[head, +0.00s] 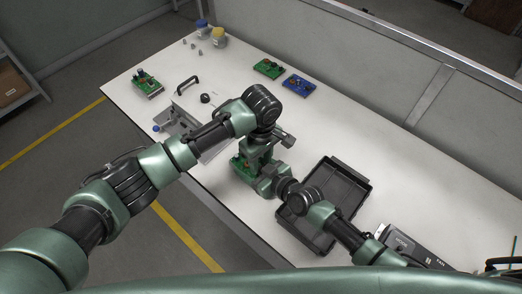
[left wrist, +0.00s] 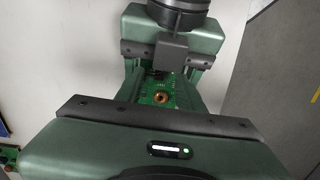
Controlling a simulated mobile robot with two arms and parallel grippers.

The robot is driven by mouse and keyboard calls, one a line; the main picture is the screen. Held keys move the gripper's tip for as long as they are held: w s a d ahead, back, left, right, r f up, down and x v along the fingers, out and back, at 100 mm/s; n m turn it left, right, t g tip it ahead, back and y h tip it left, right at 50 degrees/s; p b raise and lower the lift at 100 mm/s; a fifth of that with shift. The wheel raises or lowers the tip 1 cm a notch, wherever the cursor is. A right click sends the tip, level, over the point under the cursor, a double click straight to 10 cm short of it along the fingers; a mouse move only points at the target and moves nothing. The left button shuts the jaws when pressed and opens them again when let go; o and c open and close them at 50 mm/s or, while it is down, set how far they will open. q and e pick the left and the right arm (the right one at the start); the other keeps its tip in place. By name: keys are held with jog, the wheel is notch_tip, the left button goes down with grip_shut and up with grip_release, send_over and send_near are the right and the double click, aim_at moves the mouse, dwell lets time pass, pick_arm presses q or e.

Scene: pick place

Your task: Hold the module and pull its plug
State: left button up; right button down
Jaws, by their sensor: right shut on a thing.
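The module is a green circuit board (head: 238,163) near the front edge of the white table, mostly hidden by my grippers. In the left wrist view its board (left wrist: 157,98) shows with a round copper coil. My right gripper (head: 262,182) is at the board from the right and is shut on the module. My left gripper (head: 262,150) is directly above the board, pointing down. Its fingertips are hidden in the head view and unclear in the left wrist view, so I cannot tell whether it touches the plug. The plug itself is not clearly visible.
A black tray (head: 347,168) lies right of the grippers. A green board (head: 269,68) and a blue board (head: 298,84) lie at the back; another board (head: 147,84) is at the far left. A metal fixture (head: 178,120) is partly behind my left arm.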

pick_arm(q)
jog(key=shift+f, duration=1.35)
grip_shut()
jog(key=shift+r, duration=0.25)
dwell(1.0)
jog(key=shift+r, duration=0.95)
jog(key=shift+r, duration=2)
pick_arm(e)
jog(key=shift+f, duration=0.1)
jog(key=shift+c, duration=0.7)
grip_release()
